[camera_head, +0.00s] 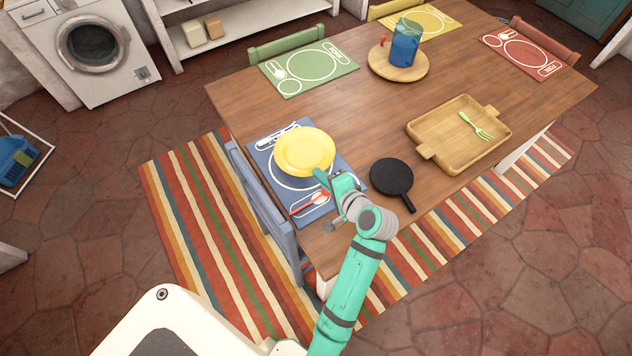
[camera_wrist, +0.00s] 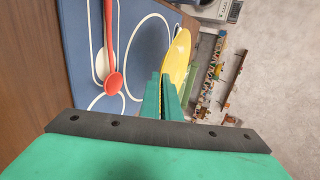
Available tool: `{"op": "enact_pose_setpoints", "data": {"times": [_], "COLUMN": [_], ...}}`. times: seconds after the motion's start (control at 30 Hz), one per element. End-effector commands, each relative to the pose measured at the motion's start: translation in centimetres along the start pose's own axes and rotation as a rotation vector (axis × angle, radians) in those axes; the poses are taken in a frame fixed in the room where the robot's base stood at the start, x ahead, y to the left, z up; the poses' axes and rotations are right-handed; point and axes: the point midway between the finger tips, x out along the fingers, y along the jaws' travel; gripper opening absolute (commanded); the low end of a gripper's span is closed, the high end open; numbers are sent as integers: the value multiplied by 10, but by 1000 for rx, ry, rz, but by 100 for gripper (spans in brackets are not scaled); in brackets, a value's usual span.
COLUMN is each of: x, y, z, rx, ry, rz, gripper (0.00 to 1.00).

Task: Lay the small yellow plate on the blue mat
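The small yellow plate (camera_head: 303,150) is over the blue mat (camera_head: 283,196) at the table's near left corner, covering much of its printed ring. My gripper (camera_head: 323,180) holds the plate by its near rim. In the wrist view, the two green fingers (camera_wrist: 162,92) are closed together on the edge of the plate (camera_wrist: 179,58), seen nearly edge-on beside the mat (camera_wrist: 142,60). I cannot tell whether the plate's underside touches the mat. A red spoon (camera_head: 311,203) lies on the mat's near part; it also shows in the wrist view (camera_wrist: 112,80).
A black round pan (camera_head: 390,176) lies right of the mat. A wooden tray (camera_head: 440,122) with a green fork (camera_head: 478,127) is farther right. A blue pitcher (camera_head: 405,45) stands on a round board (camera_head: 385,70). A blue chair (camera_head: 262,208) stands at the table's left edge.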

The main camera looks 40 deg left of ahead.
Motion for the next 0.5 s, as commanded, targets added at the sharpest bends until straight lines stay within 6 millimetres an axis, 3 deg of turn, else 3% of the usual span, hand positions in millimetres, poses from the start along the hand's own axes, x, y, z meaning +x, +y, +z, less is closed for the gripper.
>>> {"op": "enact_pose_setpoints", "data": {"times": [0.27, 0.5], "x": [16, 31], "y": [8, 35], "z": [9, 10], "rx": [-1, 0], "ry": [-3, -2], "rz": [-2, -1], "gripper": [0, 0]}}
